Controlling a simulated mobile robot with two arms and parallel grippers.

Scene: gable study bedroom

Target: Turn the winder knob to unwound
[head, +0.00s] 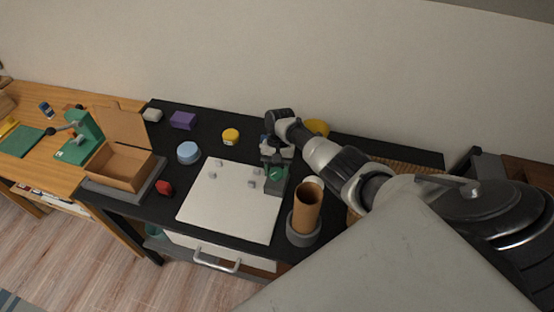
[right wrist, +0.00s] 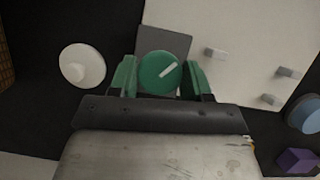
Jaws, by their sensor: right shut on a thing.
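The winder knob (right wrist: 158,76) is a round green dial with a white pointer line, on a grey box (right wrist: 181,41). In the right wrist view the line slants up to the right. In the head view the box (head: 275,187) stands at the right edge of a white board. My right gripper (head: 275,166) is above the box, pointing down. Its green fingers stand on both sides of the knob in the right wrist view, shut on it. My left gripper is not in view.
The white board (head: 225,210) carries several small grey pegs. A brown cylinder (head: 307,205) in a dark holder stands right of the box, near a white round piece (right wrist: 82,65).

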